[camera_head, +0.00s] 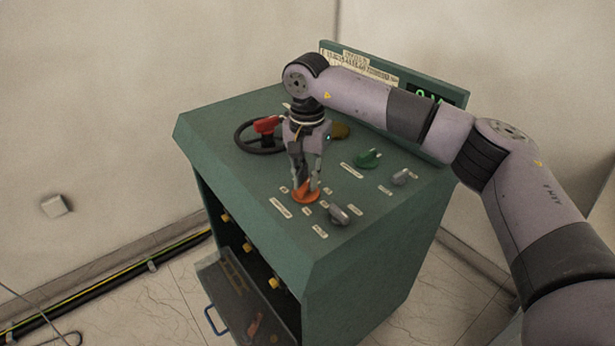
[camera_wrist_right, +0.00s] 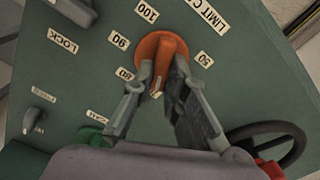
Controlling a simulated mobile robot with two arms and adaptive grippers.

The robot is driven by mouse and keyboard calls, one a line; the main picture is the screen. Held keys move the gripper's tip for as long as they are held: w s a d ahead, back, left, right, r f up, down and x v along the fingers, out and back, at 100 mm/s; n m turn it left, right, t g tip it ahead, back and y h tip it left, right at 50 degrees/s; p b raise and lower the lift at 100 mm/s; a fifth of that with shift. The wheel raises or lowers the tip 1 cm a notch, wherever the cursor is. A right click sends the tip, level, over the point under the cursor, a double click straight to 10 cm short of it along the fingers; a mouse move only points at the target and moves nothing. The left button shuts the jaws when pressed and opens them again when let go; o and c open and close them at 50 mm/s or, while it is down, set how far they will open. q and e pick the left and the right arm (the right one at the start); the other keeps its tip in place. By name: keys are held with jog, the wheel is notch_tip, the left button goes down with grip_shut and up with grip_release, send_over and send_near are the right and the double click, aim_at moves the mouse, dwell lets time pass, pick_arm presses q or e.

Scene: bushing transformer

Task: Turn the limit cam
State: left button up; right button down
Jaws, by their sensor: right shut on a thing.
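The limit cam (camera_head: 305,194) is an orange knob on a round orange disc, on the top panel of the green console. In the right wrist view the orange knob (camera_wrist_right: 165,60) has number labels around it, and a label reading LIMIT C is partly cut off. My right gripper (camera_head: 305,186) points down from above and is shut on the orange knob. In the wrist view the right gripper's fingers (camera_wrist_right: 160,84) lie on both sides of the knob's handle. My left gripper is in neither view.
A black handwheel with a red part (camera_head: 262,133), a green knob (camera_head: 368,158) and grey knobs (camera_head: 339,214) (camera_head: 401,177) are on the green console (camera_head: 240,187). A raised back panel with a green display (camera_head: 430,96) stands behind. An open drawer (camera_head: 245,295) is below.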

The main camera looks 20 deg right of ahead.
aim_at(307, 181)
jog(key=shift+w+r, duration=0.1)
jog(key=shift+r, duration=0.05)
jog(key=c, duration=1.6)
grip_release()
notch_tip(307, 181, up, 12)
